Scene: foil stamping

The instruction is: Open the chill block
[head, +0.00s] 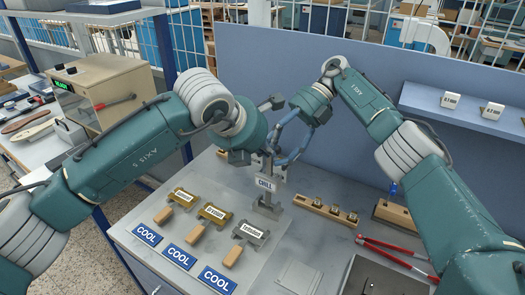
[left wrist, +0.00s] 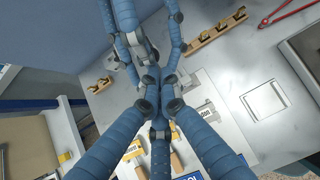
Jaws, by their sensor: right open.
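The chill block (head: 266,207) is a grey metal piece with a white CHILL label (head: 265,184). It stands on the bench at the centre of the head view, and its upper part is largely hidden by my grippers. My left gripper (head: 264,143) is just above and behind the label; whether its fingers hold anything is hidden. In the left wrist view its blue fingers (left wrist: 155,108) converge near the middle. My right gripper (head: 288,152) is open beside it, with its blue fingers reaching down close to the block's top. Contact with the block cannot be told.
Three handled stamping tools, including a grey one (head: 250,233), lie behind blue COOL labels (head: 178,256). A wooden rack (head: 325,210), red-handled tongs (head: 395,255) and a dark framed plate (head: 375,277) lie to the right. A blue panel (head: 300,75) closes off the back.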

